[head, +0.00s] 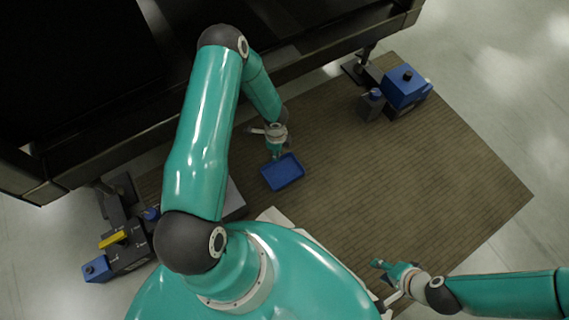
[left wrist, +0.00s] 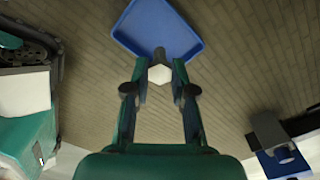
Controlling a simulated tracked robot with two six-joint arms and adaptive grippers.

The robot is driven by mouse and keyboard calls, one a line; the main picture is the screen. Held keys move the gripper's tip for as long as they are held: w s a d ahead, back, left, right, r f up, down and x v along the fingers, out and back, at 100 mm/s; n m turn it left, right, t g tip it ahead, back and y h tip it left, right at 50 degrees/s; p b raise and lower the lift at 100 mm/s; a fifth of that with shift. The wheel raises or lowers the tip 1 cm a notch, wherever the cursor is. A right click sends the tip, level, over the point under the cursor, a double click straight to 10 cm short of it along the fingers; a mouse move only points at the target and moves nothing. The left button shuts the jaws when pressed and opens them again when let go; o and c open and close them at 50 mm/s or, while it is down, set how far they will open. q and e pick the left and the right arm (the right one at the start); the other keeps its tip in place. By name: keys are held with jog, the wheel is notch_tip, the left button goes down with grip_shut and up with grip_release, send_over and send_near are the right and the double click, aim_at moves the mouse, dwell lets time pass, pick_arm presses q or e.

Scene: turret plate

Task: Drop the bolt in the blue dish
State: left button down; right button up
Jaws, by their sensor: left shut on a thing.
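The blue dish (head: 284,173) lies on the brown slatted mat (head: 430,190), just below my left gripper (head: 276,152) in the head view. In the left wrist view, the dish (left wrist: 157,25) is at the top centre, beyond the fingertips. My left gripper (left wrist: 160,75) is shut on the bolt (left wrist: 160,74), whose pale hexagonal head faces the wrist camera. The bolt's dark end (left wrist: 159,54) overlaps the near edge of the dish in this view. I cannot tell its height above the dish. My right gripper (head: 378,264) is at the lower right, over the mat's near edge, away from the dish.
A dark machine structure (head: 300,60) runs along the top. A blue and grey clamp unit (head: 405,86) stands at the upper right. Another with a yellow bar (head: 113,239) is at the lower left. The mat right of the dish is clear.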

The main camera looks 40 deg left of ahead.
pick_arm(q)
jog(key=shift+f+b, duration=1.3)
jog(key=shift+f, duration=1.2)
jog(key=c, duration=0.9)
grip_release()
jog(key=shift+r, duration=0.15)
jog(key=shift+w+r, duration=0.1)
jog(key=shift+r, duration=0.2)
notch_tip(320, 180, up, 11)
jog(key=shift+r, duration=0.15)
